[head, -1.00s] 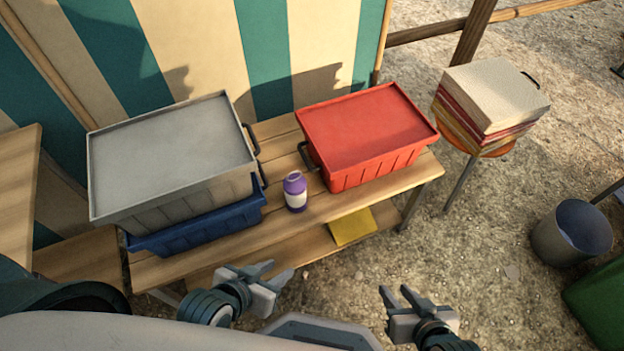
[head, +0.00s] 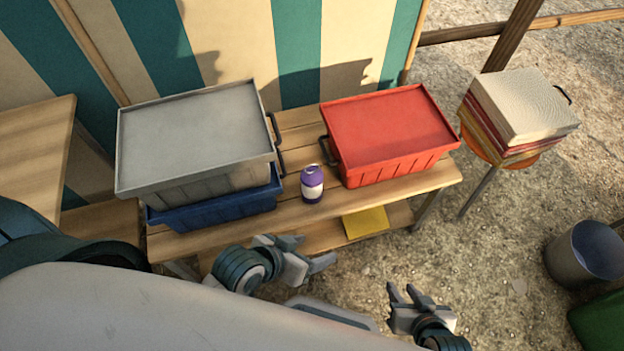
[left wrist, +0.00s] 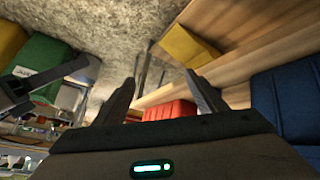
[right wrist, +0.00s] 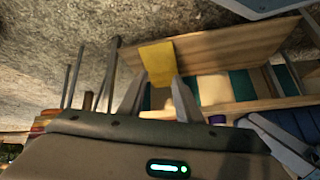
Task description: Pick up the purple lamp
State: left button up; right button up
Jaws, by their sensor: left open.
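The purple lamp (head: 312,185), a small upright cylinder with a purple top and a whitish band, stands on the wooden table between the grey and red crates. My left gripper (head: 315,251) is open and empty, in front of the table's near edge and short of the lamp; its spread fingers show in the left wrist view (left wrist: 165,95). I cannot make out the lamp in that view. My right gripper (head: 402,291) is open and empty, further right and away from the table.
A grey crate (head: 200,130) sits on a blue crate (head: 225,205) left of the lamp. A red crate (head: 390,130) stands close on its right. The table (head: 250,222) has a lower shelf with a yellow item (head: 366,222).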

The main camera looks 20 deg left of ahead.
pick_arm(q)
jog(key=w+d+r+m+g+h+p, duration=0.1)
jog(key=w+d+r+g+p, duration=0.1)
jog(key=w+d+r+p, duration=0.3)
pick_arm(e)
notch_tip(320, 180, down, 10)
jog(key=s+d+g+h+p, duration=0.1)
jog(key=s+d+p, duration=0.2)
jog(key=p, duration=0.2)
pick_arm(q)
notch_tip(320, 180, up, 13)
jog(key=n+g+y+p, duration=0.1)
jog(key=g+y+p, duration=0.45)
jog(key=p, duration=0.45)
send_over(312, 173)
jog(key=shift+t, duration=0.35)
pick_arm(e)
jog(key=s+d+f+g, duration=0.1)
jog(key=s+d+f, duration=0.1)
jog(key=s, duration=0.3)
jog(key=s+d+f+g+h, duration=0.1)
jog(key=s+d+f, duration=0.1)
jog(key=s, duration=0.3)
jog(key=shift+s+f, duration=0.4)
jog(key=shift+f, duration=0.35)
jog(key=shift+d, duration=0.1)
